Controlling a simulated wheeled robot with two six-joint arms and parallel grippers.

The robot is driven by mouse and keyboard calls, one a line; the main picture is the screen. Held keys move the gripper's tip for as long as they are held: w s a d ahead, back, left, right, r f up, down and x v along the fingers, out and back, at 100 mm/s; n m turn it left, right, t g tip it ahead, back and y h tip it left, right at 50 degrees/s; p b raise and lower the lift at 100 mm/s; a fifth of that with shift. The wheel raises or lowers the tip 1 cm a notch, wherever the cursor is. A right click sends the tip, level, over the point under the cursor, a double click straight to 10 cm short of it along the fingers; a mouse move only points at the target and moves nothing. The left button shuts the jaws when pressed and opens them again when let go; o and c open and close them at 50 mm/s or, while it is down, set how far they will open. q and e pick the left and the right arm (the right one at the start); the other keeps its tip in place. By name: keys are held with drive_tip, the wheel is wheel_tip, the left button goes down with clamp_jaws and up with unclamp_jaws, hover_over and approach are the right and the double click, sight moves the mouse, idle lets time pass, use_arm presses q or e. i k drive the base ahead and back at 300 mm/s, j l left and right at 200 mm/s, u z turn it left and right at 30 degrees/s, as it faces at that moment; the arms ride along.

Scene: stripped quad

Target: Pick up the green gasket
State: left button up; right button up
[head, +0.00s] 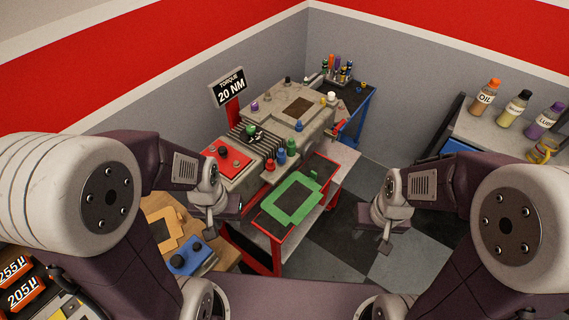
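The green gasket (277,213) is a flat frame lying on the dark top of a red cart (276,251) in the middle of the head view. A small green tab or block stands at its right corner. My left gripper (211,238) hangs to the left of the cart, apart from the gasket. My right gripper (385,244) hangs to the right of the cart, over the checkered floor, also apart from the gasket. Both grippers are small and dark here, and their finger gaps cannot be made out. I see nothing held in either.
A grey machine block (310,129) with coloured knobs stands behind the cart, beside a torque sign (231,92). A blue cart (359,120) is further back. A bench (483,129) with bottles is at right.

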sight(292, 201)
drive_tip(key=i+l, duration=0.2)
drive_tip(key=l, duration=0.15)
drive_tip(key=i+l+u, duration=0.1)
drive_tip(key=l, duration=0.25)
drive_tip(key=i+l+u, duration=0.1)
drive_tip(key=i+l, duration=0.3)
drive_tip(key=l, duration=0.3)
drive_tip(key=i+l+u, duration=0.1)
drive_tip(key=l, duration=0.3)
